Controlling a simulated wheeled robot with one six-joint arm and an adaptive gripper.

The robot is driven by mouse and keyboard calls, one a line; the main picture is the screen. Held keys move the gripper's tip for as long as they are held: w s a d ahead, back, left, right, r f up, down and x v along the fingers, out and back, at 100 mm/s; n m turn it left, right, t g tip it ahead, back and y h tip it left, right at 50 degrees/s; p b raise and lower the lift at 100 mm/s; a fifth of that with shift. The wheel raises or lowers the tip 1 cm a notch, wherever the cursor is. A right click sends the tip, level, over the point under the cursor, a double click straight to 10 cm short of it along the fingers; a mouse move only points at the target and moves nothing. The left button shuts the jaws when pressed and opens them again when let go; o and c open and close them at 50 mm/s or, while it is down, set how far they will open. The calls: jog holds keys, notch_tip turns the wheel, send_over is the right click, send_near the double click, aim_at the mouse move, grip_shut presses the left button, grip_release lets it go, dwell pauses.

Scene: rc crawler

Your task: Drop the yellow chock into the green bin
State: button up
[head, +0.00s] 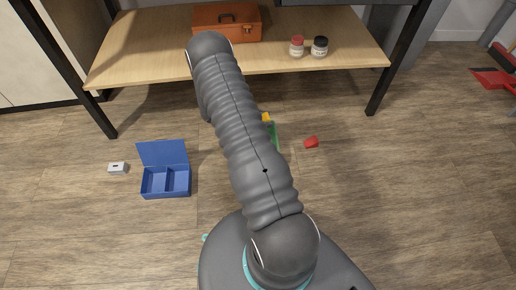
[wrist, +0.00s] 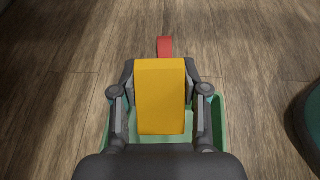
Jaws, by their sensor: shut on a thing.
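The yellow chock (wrist: 160,97) is held between the two fingers of my gripper (wrist: 160,92) in the wrist view. The green bin (wrist: 219,122) lies beneath, with its rim and part of its floor showing around the chock and fingers. The gap between chock and bin is hard to judge. In the head view, my arm hides my gripper and most of the bin; a small part of the yellow chock (head: 266,117) and a strip of the green bin (head: 274,135) show at the arm's right edge.
A red object (head: 311,142) lies on the floor just beyond the bin. A blue open box (head: 166,181) and a small white block (head: 117,168) are at left. A wooden shelf (head: 140,45) holds an orange toolbox (head: 227,24) and two jars.

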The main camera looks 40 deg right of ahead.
jog(key=shift+f+b, duration=1.35)
jog(key=shift+f, duration=1.5)
jog(key=o, duration=1.3)
jog(key=v, duration=1.2)
jog(key=shift+r, duration=0.1)
